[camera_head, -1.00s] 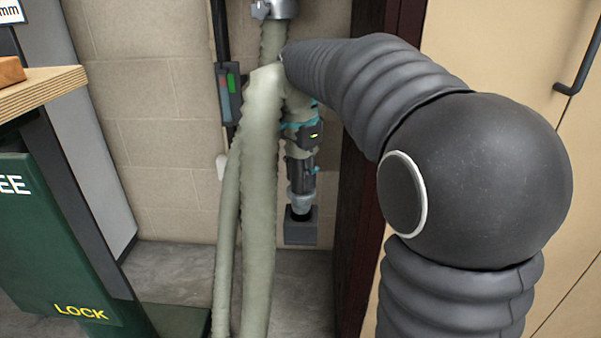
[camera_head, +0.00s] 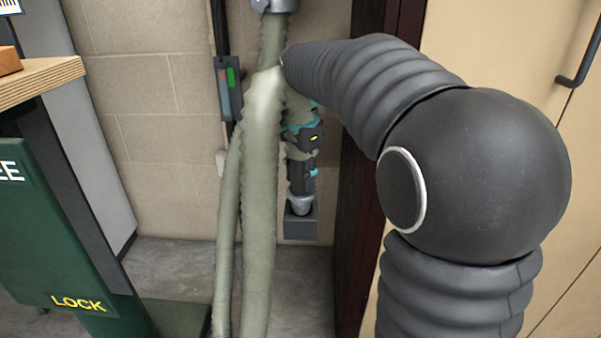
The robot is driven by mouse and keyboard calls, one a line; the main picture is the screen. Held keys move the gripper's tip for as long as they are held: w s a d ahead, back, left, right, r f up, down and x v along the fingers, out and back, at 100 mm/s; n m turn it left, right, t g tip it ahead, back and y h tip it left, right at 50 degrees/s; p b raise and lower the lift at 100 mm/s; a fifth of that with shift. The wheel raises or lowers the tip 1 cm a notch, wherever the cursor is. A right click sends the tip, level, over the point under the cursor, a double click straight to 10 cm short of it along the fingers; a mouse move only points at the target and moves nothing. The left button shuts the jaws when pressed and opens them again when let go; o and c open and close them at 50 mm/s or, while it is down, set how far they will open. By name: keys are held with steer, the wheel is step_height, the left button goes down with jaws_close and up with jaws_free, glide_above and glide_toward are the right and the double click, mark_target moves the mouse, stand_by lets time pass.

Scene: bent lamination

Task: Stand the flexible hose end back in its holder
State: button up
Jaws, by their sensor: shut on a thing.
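The flexible hose (camera_head: 262,190) is a greyish-green ribbed tube that hangs from a metal collar above and loops down in front of the wall. Its end is a pale grey nozzle (camera_head: 300,203), roughly upright. The holder (camera_head: 300,228) is a small grey block low on the wall. The nozzle's lower end is at the holder's top opening; I cannot tell how deep it sits. My gripper (camera_head: 302,178), black with teal parts, points down and is shut on the hose end just above the nozzle. The hose loop partly hides my gripper and wrist.
A dark upright post (camera_head: 360,200) and a beige cupboard (camera_head: 500,40) are close on the right. A switch box (camera_head: 229,88) is on the wall. Some grey floor (camera_head: 180,265) is clear.

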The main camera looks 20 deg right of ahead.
mark_target(301, 191)
steer(key=shift+f, duration=0.45)
steer(key=shift+f+b, duration=0.5)
steer(key=shift+f, duration=0.2)
steer(key=shift+f, duration=0.1)
steer(key=shift+f+b, duration=0.5)
steer(key=shift+f, duration=0.3)
steer(key=o, duration=1.1)
